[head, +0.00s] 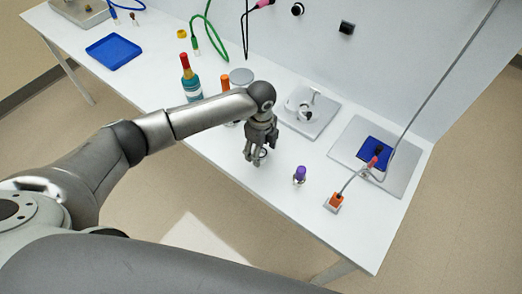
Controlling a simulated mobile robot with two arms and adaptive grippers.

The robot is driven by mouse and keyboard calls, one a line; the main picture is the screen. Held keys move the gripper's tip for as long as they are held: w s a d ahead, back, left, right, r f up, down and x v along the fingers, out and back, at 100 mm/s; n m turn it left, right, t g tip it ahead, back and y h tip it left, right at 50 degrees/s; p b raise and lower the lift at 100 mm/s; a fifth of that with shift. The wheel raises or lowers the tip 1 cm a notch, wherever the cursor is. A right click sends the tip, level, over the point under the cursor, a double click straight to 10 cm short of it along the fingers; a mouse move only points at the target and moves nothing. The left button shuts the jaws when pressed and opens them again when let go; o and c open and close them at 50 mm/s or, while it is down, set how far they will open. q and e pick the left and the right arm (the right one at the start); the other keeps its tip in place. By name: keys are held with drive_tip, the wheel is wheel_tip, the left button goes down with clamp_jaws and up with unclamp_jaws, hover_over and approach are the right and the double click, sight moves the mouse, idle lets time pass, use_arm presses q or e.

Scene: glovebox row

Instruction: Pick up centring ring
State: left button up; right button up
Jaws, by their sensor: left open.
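My left gripper (257,158) points down over the front part of the white table, with its fingers apart. A small dark ring-like shape (264,152) shows right at the fingertips, partly hidden by the fingers. It may be the centring ring, and I cannot tell whether the fingers touch it. My right gripper is not in view.
A purple-capped vial (300,174) stands close to the right of the gripper. An orange-topped item (226,82) and a red-capped bottle (190,76) stand to the left. A grey plate with a white fitting (309,112) lies behind. A blue tray (114,51) is far left.

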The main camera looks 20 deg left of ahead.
use_arm(q)
drive_tip(key=c, duration=0.8)
drive_tip(key=shift+c, duration=0.3)
drive_tip(key=shift+r, duration=0.15)
